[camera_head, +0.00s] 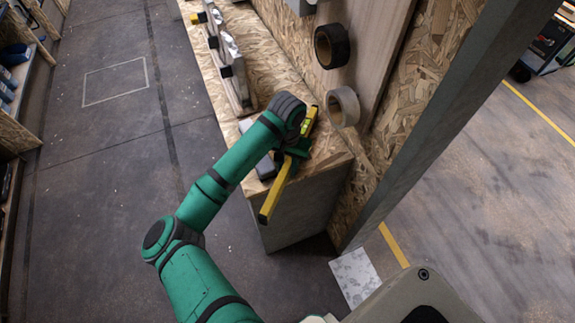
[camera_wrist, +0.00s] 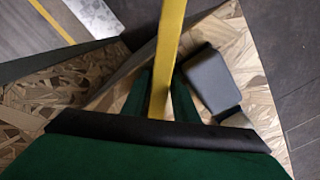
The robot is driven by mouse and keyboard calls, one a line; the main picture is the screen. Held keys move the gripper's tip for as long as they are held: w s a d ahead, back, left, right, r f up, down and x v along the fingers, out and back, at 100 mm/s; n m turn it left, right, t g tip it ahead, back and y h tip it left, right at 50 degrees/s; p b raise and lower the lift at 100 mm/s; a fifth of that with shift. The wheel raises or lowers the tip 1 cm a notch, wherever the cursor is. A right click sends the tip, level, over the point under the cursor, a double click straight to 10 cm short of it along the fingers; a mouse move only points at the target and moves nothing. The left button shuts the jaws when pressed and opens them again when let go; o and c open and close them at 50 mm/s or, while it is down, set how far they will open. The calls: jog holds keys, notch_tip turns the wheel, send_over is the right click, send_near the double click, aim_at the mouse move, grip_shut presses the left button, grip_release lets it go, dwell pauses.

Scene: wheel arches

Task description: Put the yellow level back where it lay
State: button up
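The yellow level (camera_head: 271,203) is a long thin bar at the near end of the chipboard bench top (camera_head: 328,146). Its near end juts out past the bench's end, and its far end lies over the top. My gripper (camera_head: 289,160) is around the middle of the level, partly hidden by my wrist. In the wrist view, the level (camera_wrist: 170,40) runs between the two green fingers of my gripper (camera_wrist: 162,98), which look closed on its sides. I cannot tell whether the level touches the bench top.
A dark grey block (camera_wrist: 212,80) lies on the bench beside the level. A black tape roll (camera_head: 331,46) and a grey tape roll (camera_head: 343,107) hang on the wall panel at right. A long metal piece with black parts (camera_head: 230,60) stands farther along. The floor (camera_head: 110,190) at left is clear.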

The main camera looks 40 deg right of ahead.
notch_tip(320, 180, up, 12)
jog(key=shift+f, duration=0.25)
jog(key=shift+o, duration=1.1)
jog(key=shift+r, duration=0.25)
jog(key=shift+o, duration=0.8)
jog(key=shift+d+r, duration=0.15)
jog(key=s+d+r+m+t+h, duration=0.1)
jog(key=s+d+r+m+h, duration=0.2)
jog(key=d+h, duration=0.45)
jog(key=a+f+n+t, duration=0.1)
jog(key=a+f, duration=0.1)
jog(key=a, duration=0.1)
jog(key=a+f+n+t, duration=0.1)
jog(key=a+f, duration=0.1)
jog(key=a, duration=0.2)
jog(key=w+a+f+n+t, duration=0.1)
jog(key=a+f, duration=0.1)
jog(key=a, duration=0.1)
jog(key=shift+a+f+t, duration=0.2)
jog(key=shift+a+t, duration=0.1)
jog(key=shift+x, duration=5.35)
jog(key=shift+w+a, duration=0.1)
jog(key=shift+a, duration=0.05)
jog(key=shift+c, duration=0.3)
